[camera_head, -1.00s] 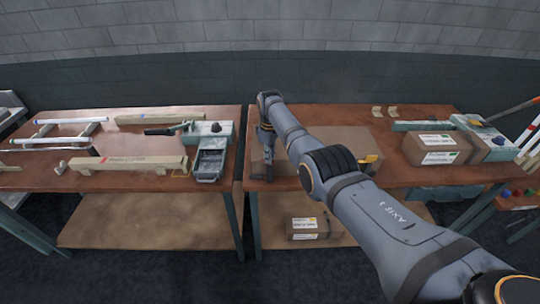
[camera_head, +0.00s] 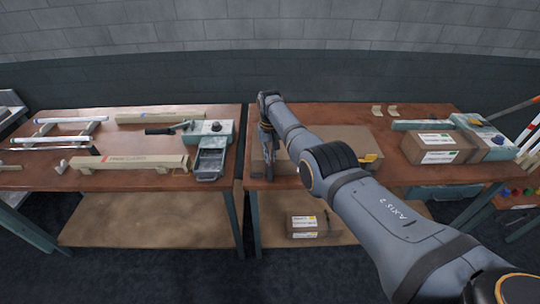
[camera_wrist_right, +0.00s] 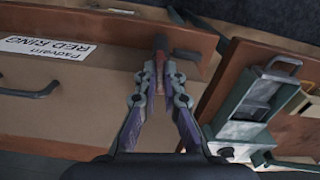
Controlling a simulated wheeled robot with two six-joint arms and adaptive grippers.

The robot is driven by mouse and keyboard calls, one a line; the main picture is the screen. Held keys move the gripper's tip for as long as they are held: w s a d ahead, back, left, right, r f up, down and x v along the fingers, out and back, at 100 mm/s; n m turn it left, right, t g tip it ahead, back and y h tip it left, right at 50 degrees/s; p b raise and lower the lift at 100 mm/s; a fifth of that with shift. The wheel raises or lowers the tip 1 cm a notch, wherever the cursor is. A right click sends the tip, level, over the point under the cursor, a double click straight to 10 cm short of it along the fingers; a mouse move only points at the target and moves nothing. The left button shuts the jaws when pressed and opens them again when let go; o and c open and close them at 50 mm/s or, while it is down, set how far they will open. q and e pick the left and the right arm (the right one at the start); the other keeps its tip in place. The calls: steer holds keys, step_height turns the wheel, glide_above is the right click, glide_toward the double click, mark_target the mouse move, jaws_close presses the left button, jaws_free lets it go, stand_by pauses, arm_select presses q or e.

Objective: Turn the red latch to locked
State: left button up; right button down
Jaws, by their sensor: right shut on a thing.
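A wide brown case (camera_head: 335,148) lies on the right bench, and its surface also shows in the right wrist view (camera_wrist_right: 75,115). My right gripper (camera_head: 273,176) reaches down at the left end of this case. In the right wrist view the gripper's (camera_wrist_right: 164,52) fingertips are closed together around a small reddish piece, the red latch (camera_wrist_right: 170,73), at the case's edge. The fingers hide most of the latch, so I cannot read its angle. My left gripper is not in view.
The left bench (camera_head: 85,181) carries glass tubes, a beam and a grey tray (camera_head: 210,163). Boxes (camera_head: 436,148) stand farther right. A gap separates the benches.

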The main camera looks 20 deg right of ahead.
steer(key=shift+m, duration=0.6)
steer(key=shift+r+m, duration=0.1)
steer(key=shift+m, duration=0.2)
steer(key=c, duration=1.5)
jaws_free()
step_height(320, 180, up, 12)
steer(key=shift+f, duration=0.1)
